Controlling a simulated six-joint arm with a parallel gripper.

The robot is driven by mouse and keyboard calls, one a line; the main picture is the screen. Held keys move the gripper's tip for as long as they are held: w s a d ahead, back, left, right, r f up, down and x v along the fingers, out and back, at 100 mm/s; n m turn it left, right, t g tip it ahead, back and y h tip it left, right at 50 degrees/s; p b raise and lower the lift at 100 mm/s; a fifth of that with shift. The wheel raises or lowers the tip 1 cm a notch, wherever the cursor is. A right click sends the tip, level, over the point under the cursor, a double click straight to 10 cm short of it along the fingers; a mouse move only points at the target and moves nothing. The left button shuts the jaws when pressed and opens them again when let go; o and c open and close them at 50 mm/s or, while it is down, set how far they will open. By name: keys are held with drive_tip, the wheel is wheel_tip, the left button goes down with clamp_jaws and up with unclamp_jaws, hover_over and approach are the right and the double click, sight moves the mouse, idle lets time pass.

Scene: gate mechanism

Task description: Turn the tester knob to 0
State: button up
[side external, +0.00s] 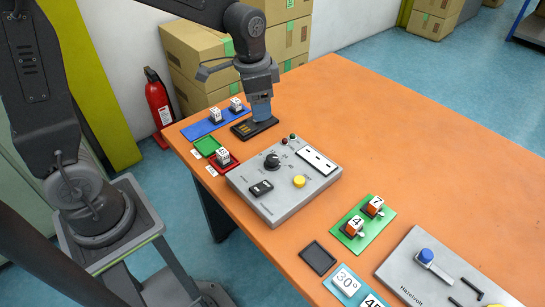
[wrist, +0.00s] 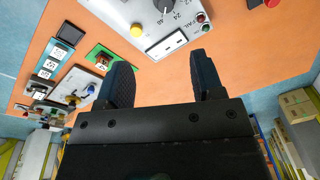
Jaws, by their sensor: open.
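The tester (side external: 240,179) is a grey box on the orange table, with a black round knob (side external: 272,161) on its top. The knob is cut off at the top edge of the wrist view (wrist: 163,4), with printed numbers such as 24 and 48 beside it. The knob's exact setting is too small to read surely. My gripper (side external: 262,119) points down behind the tester, over a dark pad (side external: 244,131), apart from the knob.
The tester also carries a yellow button (side external: 299,181), a white slotted panel (side external: 317,161) and small lamps (side external: 288,138). Blocks stand on blue (side external: 201,130), red (side external: 231,168) and green (side external: 378,233) mats nearby. A grey panel (side external: 410,268) lies front right. The table's back right is clear.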

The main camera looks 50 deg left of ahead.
drive_tip(key=m+g, duration=0.1)
hover_over(273, 157)
wheel_tip(273, 157, down, 6)
drive_tip(key=shift+m, duration=0.3)
wheel_tip(273, 157, down, 14)
drive_tip(key=shift+f, duration=0.1)
drive_tip(key=c, duration=0.9)
